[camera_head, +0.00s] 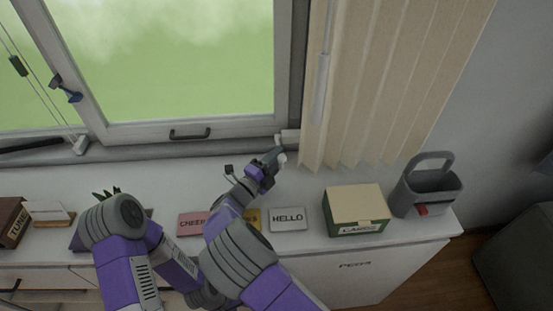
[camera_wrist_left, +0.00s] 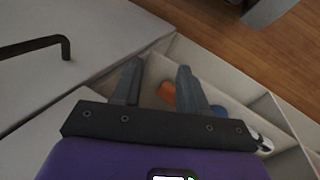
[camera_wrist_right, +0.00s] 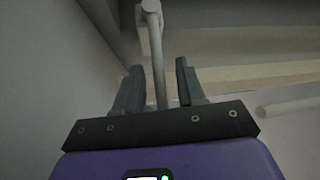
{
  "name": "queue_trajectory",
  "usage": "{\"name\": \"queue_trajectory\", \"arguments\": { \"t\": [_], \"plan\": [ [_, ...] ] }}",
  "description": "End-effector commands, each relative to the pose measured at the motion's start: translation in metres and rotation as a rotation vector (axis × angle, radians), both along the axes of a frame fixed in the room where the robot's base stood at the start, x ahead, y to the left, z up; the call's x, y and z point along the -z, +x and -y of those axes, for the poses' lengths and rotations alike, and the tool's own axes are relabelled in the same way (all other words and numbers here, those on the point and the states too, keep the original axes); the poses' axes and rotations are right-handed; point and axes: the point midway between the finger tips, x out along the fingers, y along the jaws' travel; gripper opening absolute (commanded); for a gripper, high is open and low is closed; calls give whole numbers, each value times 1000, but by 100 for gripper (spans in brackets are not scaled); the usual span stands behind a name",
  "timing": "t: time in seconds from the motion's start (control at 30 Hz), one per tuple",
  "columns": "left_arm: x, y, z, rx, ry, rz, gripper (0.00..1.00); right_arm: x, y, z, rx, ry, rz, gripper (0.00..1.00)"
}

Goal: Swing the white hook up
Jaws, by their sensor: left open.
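The white hook (camera_wrist_right: 154,45) shows in the right wrist view as a slim pale rod with a thicker head at the top. It runs down between the fingers of my right gripper (camera_wrist_right: 157,68), which stand apart on both sides of it. In the head view my right gripper (camera_head: 274,156) is at the lower right corner of the window, by a small white block (camera_head: 290,137); the hook is hard to make out there. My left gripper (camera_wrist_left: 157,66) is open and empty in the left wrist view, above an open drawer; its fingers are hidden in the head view.
The cabinet top holds a HELLO sign (camera_head: 288,219), a pink sign (camera_head: 191,224), a green-and-cream box (camera_head: 357,210) and a grey caddy (camera_head: 428,188). A beige curtain (camera_head: 385,80) hangs right of the window. The drawer (camera_wrist_left: 285,130) has compartments with small items.

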Motion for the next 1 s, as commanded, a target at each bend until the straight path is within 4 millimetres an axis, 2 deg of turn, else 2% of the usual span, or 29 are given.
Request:
{"name": "queue_trajectory", "arguments": {
  "t": [0.07,0.1,0.33,0.77,1.0],
  "plan": [
    [0,0,0,0,0,0,43,0,0,0,0,0,0,39],
    [0,0,0,0,0,0,43,0,0,0,0,0,0,36],
    [0,0,0,0,0,0,43,0,0,0,0,0,0,1],
    [-2,0,0,0,0,0,43,-1,0,0,1,1,-9,0],
    [-19,0,0,0,0,0,43,-12,0,5,8,3,-91,0]
  ]
}}
